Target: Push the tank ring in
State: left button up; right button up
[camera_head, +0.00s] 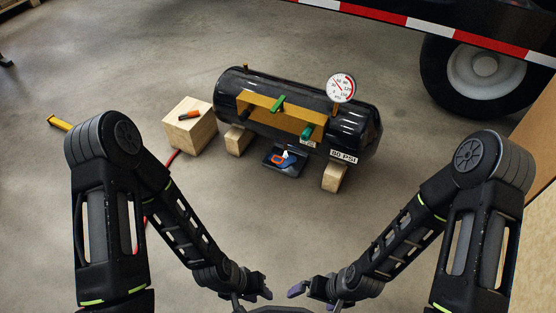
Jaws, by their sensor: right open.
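The black tank (230,92) lies on its side on wooden blocks, with a yellow bracket (250,101) along its front. An orange ring-like piece (277,159) shows just below the tank, by a dark tray (270,151); I cannot tell whether it is attached to the tank. A green lever (278,104) and a teal-green fitting (306,133) sit at the bracket. My left gripper (265,288) and right gripper (296,290) are at the bottom middle, well in front of the tank and touching nothing there. The right is open and empty; the left's jaws are unclear.
A round gauge (341,88) stands on the tank, above an 80 PSI label (344,156). A wooden block (190,132) with an orange-and-black tool (189,115) stands left, near a red hose (172,159). A trailer wheel (486,75) is behind right.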

aim_at(283, 159)
jog(key=i+l+z, duration=0.15)
jog(key=i+z, duration=0.6)
jog(key=i, duration=0.3)
